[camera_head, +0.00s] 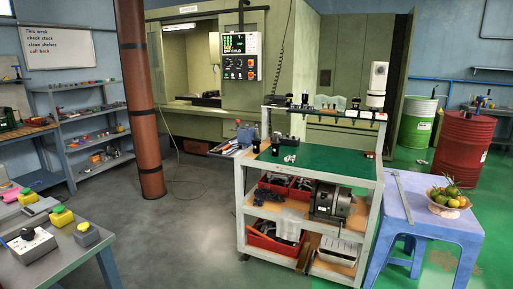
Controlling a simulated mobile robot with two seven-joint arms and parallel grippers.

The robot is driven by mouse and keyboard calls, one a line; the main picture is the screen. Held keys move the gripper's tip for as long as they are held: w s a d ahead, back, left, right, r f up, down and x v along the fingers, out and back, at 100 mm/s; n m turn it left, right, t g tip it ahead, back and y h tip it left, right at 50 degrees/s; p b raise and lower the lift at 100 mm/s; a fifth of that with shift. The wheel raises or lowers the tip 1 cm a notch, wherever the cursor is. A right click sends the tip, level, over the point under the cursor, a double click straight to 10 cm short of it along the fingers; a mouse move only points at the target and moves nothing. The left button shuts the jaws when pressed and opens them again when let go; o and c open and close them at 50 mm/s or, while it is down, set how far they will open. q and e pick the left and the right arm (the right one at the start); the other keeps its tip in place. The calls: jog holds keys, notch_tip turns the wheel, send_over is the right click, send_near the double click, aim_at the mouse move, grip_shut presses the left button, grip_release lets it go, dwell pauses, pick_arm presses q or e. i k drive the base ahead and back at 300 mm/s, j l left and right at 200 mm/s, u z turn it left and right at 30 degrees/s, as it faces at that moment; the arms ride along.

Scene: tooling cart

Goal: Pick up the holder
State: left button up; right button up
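The tooling cart (325,163) stands in the middle of the view, with a green top and a pale frame. Two small dark cylindrical pieces, one of them (275,149), stand at the left end of its top and look like tool holders. More small dark pieces, one of them (304,99), sit along the raised rack (345,121) at the back of the cart. I cannot tell which of these is the holder. A small shiny metal piece (290,158) lies on the green top. Neither of my grippers is in view.
A blue plastic table (425,225) with a fruit bowl (449,203) stands right of the cart. A grey bench (60,255) is at the front left. A brown column (142,110) stands behind it. The floor (190,225) between bench and cart is mostly clear.

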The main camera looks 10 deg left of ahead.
aim_at(275, 145)
jog(key=i+j+u, duration=0.1)
jog(key=i+j, duration=0.75)
jog(key=j, duration=0.15)
